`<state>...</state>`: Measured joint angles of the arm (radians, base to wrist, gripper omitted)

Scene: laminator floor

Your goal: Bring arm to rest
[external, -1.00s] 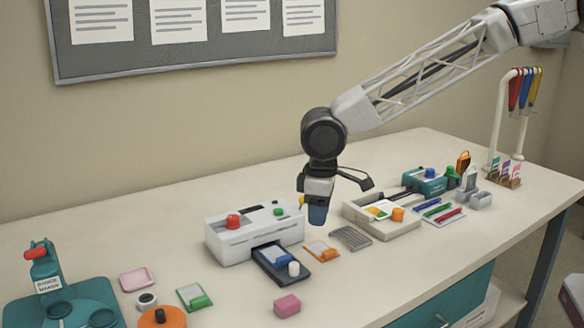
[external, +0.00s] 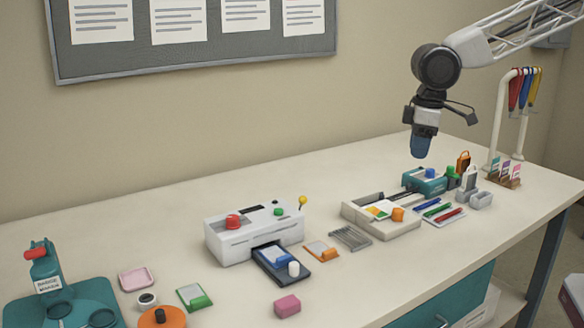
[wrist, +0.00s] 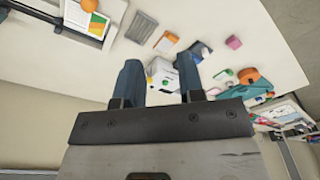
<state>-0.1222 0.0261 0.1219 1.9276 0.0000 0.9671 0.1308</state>
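My gripper (external: 421,146) hangs fingers down in the air above the right part of the workbench (external: 330,290). It is clear of everything on the bench. In the wrist view its two blue fingers (wrist: 158,62) are spread apart with nothing held between them. Behind and below the fingers, the bench items show small and far off.
Below my gripper are a teal device (external: 424,183) and a beige tray (external: 382,228). A white hook stand (external: 497,115) with coloured hanging tools rises to the right. A white laminator (external: 240,238) stands mid-bench. A teal badge maker (external: 65,300) stands at left.

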